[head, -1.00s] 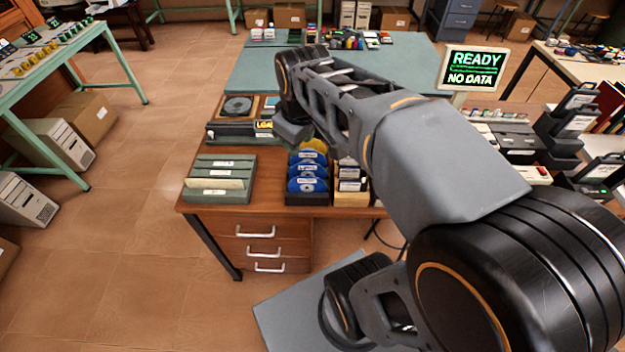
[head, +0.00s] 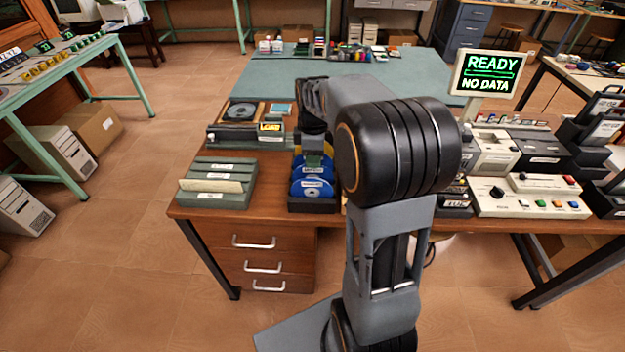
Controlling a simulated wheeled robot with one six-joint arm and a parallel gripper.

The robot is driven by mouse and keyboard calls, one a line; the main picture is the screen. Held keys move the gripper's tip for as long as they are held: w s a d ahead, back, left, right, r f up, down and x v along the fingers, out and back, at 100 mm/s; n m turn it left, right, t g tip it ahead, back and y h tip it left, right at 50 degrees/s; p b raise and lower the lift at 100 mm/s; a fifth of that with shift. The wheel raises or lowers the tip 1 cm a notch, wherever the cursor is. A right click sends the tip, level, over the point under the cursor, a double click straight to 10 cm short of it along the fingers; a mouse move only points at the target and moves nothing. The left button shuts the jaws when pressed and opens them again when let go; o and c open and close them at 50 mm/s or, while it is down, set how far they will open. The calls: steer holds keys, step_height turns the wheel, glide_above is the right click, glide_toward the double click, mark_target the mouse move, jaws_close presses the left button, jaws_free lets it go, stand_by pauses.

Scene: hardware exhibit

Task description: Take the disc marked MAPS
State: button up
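A dark rack (head: 312,206) on the wooden desk holds several upright discs in a row. The front blue disc (head: 312,189) has a white label, and a similar blue one stands behind it. The labels are too small to read, so I cannot tell which disc is marked MAPS. My gripper (head: 314,146) is at the rear of the rack, over or among the discs. It is dark and small here, and my arm covers part of it. I cannot see whether its fingers are open or hold a disc.
Left of the rack are a grey-green file holder (head: 216,185) and a disc drive (head: 240,112) in a wooden frame. A sign (head: 487,74) reads "READY NO DATA". A button console (head: 530,200) stands at the right. The teal table (head: 390,75) behind is mostly clear.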

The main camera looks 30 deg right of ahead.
mark_target(314, 170)
steer(key=shift+w+d+f, duration=0.1)
steer(key=shift+f, duration=1.35)
steer(key=shift+w+d+f, duration=0.1)
steer(key=shift+f, duration=1.35)
steer(key=shift+c, duration=0.3)
jaws_close()
